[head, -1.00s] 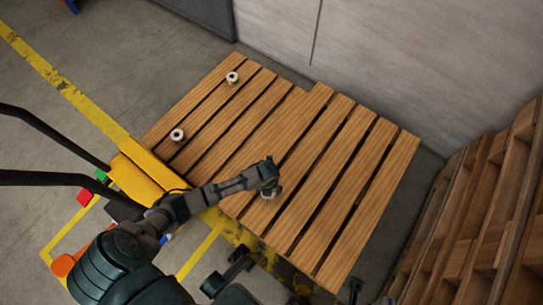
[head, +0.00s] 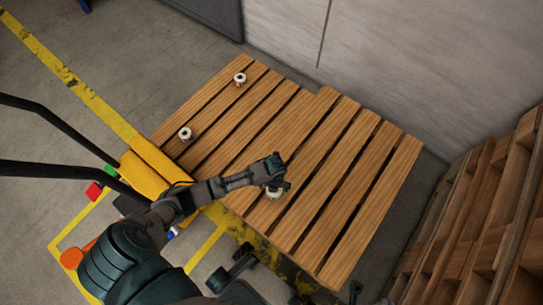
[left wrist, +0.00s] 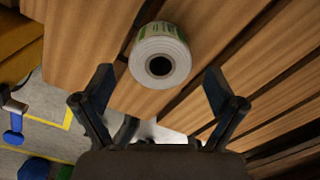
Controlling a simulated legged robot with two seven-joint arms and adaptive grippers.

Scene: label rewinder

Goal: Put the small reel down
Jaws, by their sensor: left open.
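The small reel (left wrist: 160,48) is a white roll with a dark centre hole and some green print, resting on the slatted wooden pallet (head: 335,185). In the head view this reel (head: 273,194) is partly hidden under my left gripper (head: 277,186), near the pallet's front edge. In the left wrist view my left gripper (left wrist: 159,75) is open, its two fingers apart from the reel on either side. The reel lies between and a little beyond the fingertips.
Two other small reels, a far one (head: 240,79) and a nearer one (head: 185,134), stand on the pallet's left side. The pallet's right half is clear. A grey wall (head: 420,60) is behind it, and stacked wooden pallets (head: 480,210) stand at the right.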

